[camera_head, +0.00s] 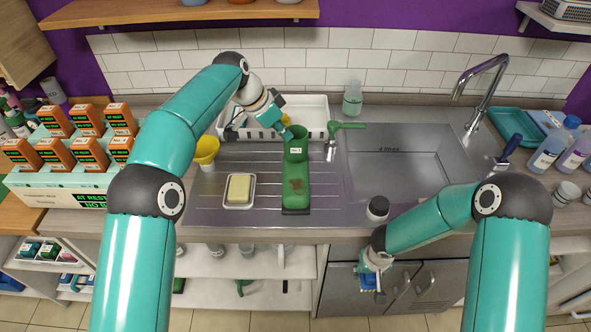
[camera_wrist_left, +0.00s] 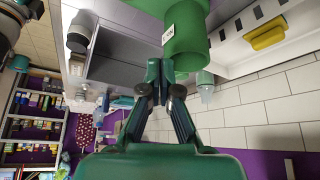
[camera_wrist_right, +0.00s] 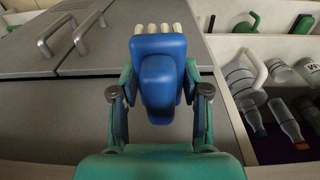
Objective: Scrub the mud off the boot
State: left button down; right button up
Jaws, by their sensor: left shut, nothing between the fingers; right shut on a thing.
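A soap bar (camera_head: 239,188) sits in a white dish left of the boot. A white tray (camera_head: 307,112) is behind. The empty sink (camera_head: 395,165) and tap (camera_head: 487,85) are to the right. A dark-capped jar (camera_head: 377,208) stands near the front edge.

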aim_at(285, 172)
jog(key=shift+w, duration=0.1)
pick_arm(q)
jog(key=shift+f, duration=0.8)
dwell(0.7)
